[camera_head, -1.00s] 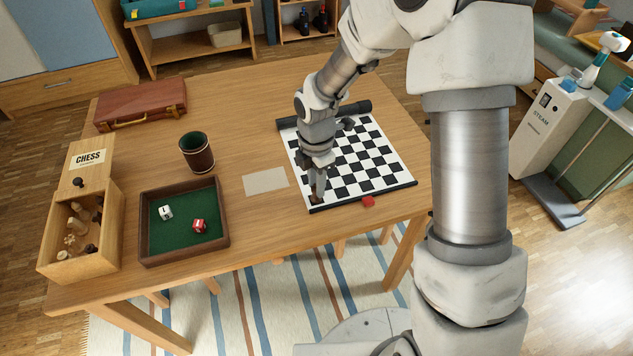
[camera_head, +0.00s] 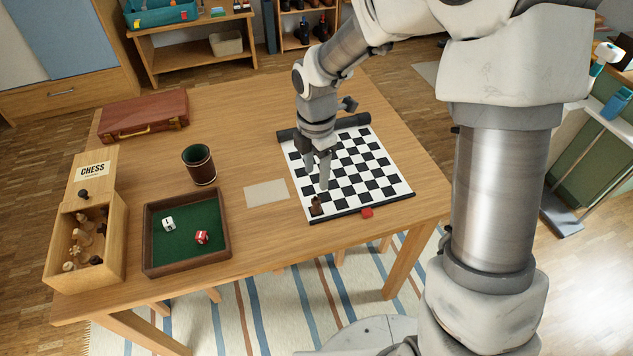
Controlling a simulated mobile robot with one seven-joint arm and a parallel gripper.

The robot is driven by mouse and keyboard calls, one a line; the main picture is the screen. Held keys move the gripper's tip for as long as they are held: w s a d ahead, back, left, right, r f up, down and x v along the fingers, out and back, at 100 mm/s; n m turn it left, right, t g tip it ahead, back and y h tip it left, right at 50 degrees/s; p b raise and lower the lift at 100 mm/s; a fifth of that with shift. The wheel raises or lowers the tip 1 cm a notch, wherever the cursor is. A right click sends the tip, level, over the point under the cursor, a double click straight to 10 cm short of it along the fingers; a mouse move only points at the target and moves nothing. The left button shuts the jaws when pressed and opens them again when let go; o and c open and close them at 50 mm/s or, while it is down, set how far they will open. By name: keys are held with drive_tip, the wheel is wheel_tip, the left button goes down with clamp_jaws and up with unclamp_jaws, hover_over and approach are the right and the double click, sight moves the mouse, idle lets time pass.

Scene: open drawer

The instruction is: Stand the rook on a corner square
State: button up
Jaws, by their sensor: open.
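The rook (camera_head: 316,206), a small dark brown piece, stands upright at the near-left corner of the chessboard (camera_head: 373,203). It appears to be on the corner square. The board is a black and white roll-up mat lying on the table. My gripper (camera_head: 316,185) is above the board's left part, just above and behind the rook. Its fingers are apart and empty, and they look clear of the rook. No other piece stands on the board.
A red block (camera_head: 367,212) lies at the board's near edge. A pale card (camera_head: 266,193), a dice tray (camera_head: 148,232), a dice cup (camera_head: 198,164), a chess box (camera_head: 122,250) with several pieces, and a brown case (camera_head: 143,115) occupy the left side.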

drive_tip(key=s+d+r+m+t, duration=0.1)
drive_tip(key=s+d+r+m, duration=0.2)
drive_tip(key=r+m, duration=0.3)
drive_tip(key=s+d+r+m+t, duration=0.1)
drive_tip(key=s+d+r+m, duration=0.25)
drive_tip(key=r, duration=0.45)
drive_tip(key=s+d+r+m+t, duration=0.1)
drive_tip(key=s+d+r+m, duration=0.2)
drive_tip(key=s+m, duration=0.3)
drive_tip(key=s+d+r+m+t, duration=0.2)
drive_tip(key=s+d+r+m, duration=0.1)
drive_tip(key=s+m, duration=0.3)
drive_tip(key=m, duration=0.2)
drive_tip(key=shift+s+r+m+t, duration=0.15)
drive_tip(key=shift+r+m+t, duration=0.05)
drive_tip(key=shift+m+t, duration=0.15)
drive_tip(key=shift+p, duration=0.3)
wheel_tip(320, 180, up, 8)
drive_tip(key=p, duration=0.7)
drive_tip(key=shift+p, duration=0.3)
drive_tip(key=shift+f, duration=0.3)
drive_tip(key=shift+c, duration=0.6)
drive_tip(key=shift+a, duration=0.1)
